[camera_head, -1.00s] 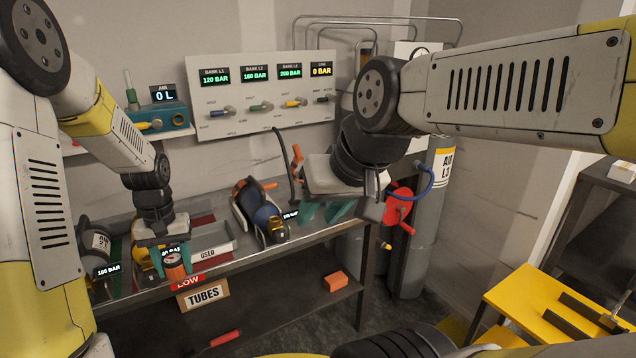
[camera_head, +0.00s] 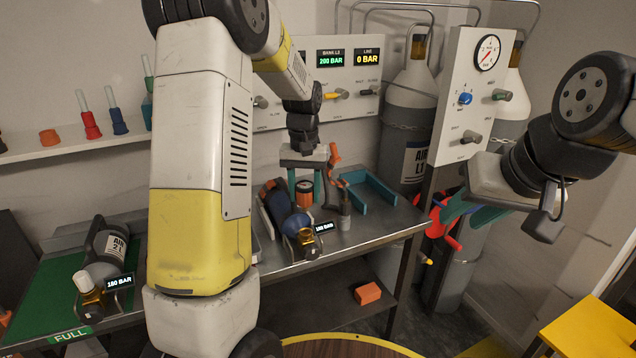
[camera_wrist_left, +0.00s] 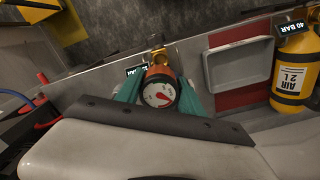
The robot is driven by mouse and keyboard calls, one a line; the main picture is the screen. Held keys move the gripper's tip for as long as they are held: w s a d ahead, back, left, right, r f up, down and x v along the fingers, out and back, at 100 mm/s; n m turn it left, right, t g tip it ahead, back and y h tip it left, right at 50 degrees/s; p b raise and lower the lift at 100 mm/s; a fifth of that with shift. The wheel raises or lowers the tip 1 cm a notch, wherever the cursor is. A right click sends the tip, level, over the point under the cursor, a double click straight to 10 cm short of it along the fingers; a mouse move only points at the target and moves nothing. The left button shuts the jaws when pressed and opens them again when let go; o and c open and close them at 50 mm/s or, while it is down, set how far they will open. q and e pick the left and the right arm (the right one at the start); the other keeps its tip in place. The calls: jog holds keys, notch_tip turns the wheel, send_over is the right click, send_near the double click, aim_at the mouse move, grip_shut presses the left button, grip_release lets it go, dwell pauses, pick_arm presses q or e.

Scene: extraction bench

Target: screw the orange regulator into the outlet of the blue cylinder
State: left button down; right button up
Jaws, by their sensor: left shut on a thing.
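The blue cylinder (camera_head: 280,198) lies in a cradle on the bench, its brass valve (camera_head: 308,244) facing the front beside a 100 BAR display. My left gripper (camera_head: 305,180) is shut on the orange regulator (camera_head: 304,194), which has a round gauge, and holds it above the cylinder's right side. In the left wrist view the regulator (camera_wrist_left: 158,90) sits between the teal fingers, gauge toward the camera. The brass valve (camera_wrist_left: 157,58) shows just beyond it; I cannot tell whether they touch. My right gripper (camera_head: 468,214) is open and empty, right of the bench.
A teal cradle (camera_head: 372,190) and an upright dark tool with an orange handle (camera_head: 335,155) stand right of the cylinder. A grey cylinder (camera_head: 108,245) lies on the green FULL mat (camera_head: 50,290). A yellow cylinder (camera_wrist_left: 296,72) and a grey tray (camera_wrist_left: 238,66) are in the left wrist view.

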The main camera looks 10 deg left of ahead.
pick_arm(q)
jog(key=shift+s+f, duration=0.1)
jog(key=shift+s, duration=0.1)
jog(key=shift+f, duration=2.8)
jog(key=shift+f, duration=1.2)
jog(key=m, duration=0.9)
jog(key=c, duration=0.7)
grip_release()
jog(key=shift+o, duration=0.2)
